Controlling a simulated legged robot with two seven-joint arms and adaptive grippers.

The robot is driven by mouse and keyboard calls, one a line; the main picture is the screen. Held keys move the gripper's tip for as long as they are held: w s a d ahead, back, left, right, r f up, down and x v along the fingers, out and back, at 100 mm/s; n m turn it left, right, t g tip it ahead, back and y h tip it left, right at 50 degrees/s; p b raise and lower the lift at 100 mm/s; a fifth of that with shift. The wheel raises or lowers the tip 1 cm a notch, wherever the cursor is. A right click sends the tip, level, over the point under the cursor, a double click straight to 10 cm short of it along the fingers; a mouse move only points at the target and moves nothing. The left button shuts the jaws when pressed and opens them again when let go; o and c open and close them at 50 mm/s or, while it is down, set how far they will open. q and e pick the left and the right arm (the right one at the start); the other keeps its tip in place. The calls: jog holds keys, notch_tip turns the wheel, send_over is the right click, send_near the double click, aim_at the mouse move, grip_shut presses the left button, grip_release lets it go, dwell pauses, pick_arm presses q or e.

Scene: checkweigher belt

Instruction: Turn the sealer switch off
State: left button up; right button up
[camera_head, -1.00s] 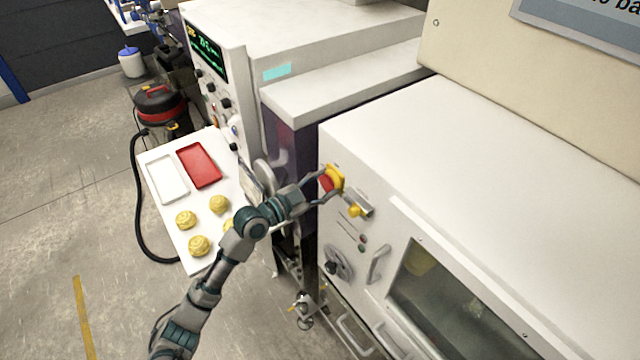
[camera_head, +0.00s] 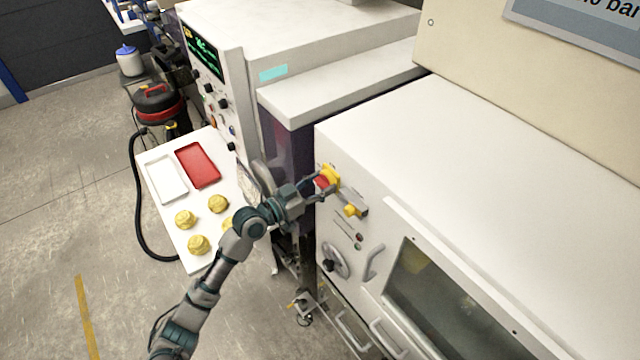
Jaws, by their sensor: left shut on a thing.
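The sealer (camera_head: 420,130) is the large white machine on the right. On its front, near the top left corner, is a switch (camera_head: 322,183) with a red part and a yellow surround (camera_head: 331,174). My left gripper (camera_head: 316,184) is at this switch with its fingers shut on it. The fingers partly cover the red part, so I cannot tell which way the switch is turned. My right gripper is not in view.
A yellow knob on a grey bracket (camera_head: 362,205) sits just right of the switch. Below are a dial (camera_head: 334,262) and a handle (camera_head: 374,262). A white table (camera_head: 213,245) with a red tray (camera_head: 198,165), a white tray (camera_head: 166,178) and yellow rolls is at left.

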pick_arm(q)
jog(key=shift+w+a+r, duration=0.1)
jog(key=shift+r, duration=0.25)
jog(key=o, duration=1.2)
jog(key=shift+f, duration=0.25)
jog(key=v, duration=1.1)
jog(key=shift+a+f, duration=0.1)
jog(key=shift+a, duration=0.25)
jog(key=shift+d, duration=0.15)
